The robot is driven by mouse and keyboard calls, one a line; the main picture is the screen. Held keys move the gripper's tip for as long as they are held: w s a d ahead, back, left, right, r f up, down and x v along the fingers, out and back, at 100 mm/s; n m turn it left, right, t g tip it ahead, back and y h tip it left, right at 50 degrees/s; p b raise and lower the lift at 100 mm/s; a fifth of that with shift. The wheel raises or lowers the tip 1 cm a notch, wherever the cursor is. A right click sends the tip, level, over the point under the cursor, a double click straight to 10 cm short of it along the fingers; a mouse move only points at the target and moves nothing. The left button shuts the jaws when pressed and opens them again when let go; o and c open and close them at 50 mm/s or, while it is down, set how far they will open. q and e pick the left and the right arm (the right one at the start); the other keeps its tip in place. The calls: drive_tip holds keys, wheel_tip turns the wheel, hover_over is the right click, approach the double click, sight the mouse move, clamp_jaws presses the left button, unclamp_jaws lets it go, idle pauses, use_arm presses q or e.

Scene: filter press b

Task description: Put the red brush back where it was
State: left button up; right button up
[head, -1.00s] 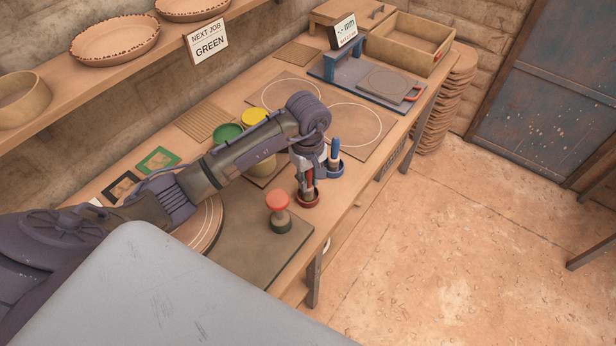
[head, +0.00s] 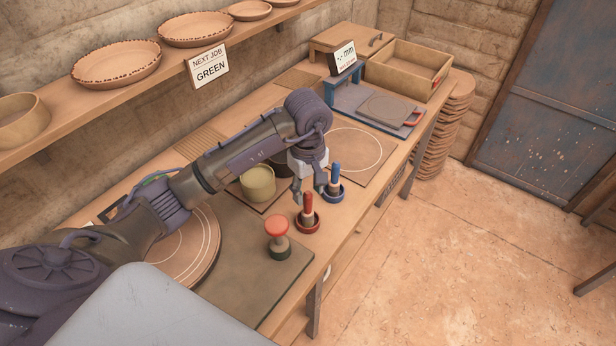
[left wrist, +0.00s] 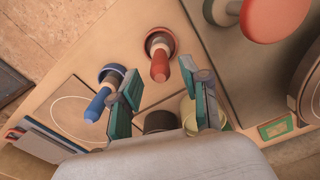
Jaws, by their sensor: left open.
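The red brush (head: 308,207) stands upright in a small round red holder (head: 306,225) near the bench's front edge. It also shows in the left wrist view (left wrist: 160,66), standing in its holder. My left gripper (head: 310,186) is open and empty, just behind and above the red brush, with a gap between them. In the left wrist view, the two teal-padded fingers of my left gripper (left wrist: 163,103) are spread apart with nothing between their pads. My right gripper is not in view.
A blue brush (head: 335,178) stands in a blue holder close to the right. A red-topped tool with a green base (head: 277,230) stands on the dark board to the left. A pale pot (head: 258,182) is behind. A sign (head: 207,65) reads "NEXT JOB GREEN".

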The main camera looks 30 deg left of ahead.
use_arm(q)
wheel_tip(320, 180, up, 5)
drive_tip(key=shift+b, duration=0.4)
drive_tip(key=shift+r, duration=0.7)
